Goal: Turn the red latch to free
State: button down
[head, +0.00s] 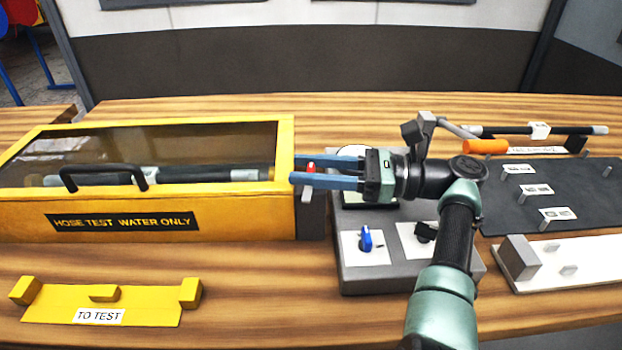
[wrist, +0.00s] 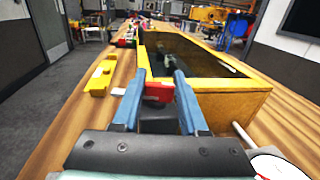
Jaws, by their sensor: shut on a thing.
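The red latch (head: 311,167) sits at the right end of the yellow hose-test box (head: 297,205), on a grey mount. My gripper (head: 295,171) reaches in from the right with its blue fingers level, one on each side of the latch. In the wrist view the red latch (wrist: 159,91) is between the two blue fingers of my gripper (wrist: 158,80), and they are shut on it. The fingers hide part of the latch in the head view. I cannot read any latch marking. The box's clear lid is down, with a dark hose inside.
A grey panel (head: 355,280) with a blue knob (head: 366,239) and a black knob (head: 426,232) lies below my arm. A yellow "TO TEST" rack (head: 60,304) stands front left.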

jog(key=shift+f+g+b, duration=0.15)
jog(key=shift+g+b, duration=0.15)
dwell(0.4)
jog(key=shift+c, duration=2.2)
grip_release()
jog(key=shift+a, duration=0.1)
jog(key=shift+r+p, duration=0.2)
jog(key=shift+p, duration=0.15)
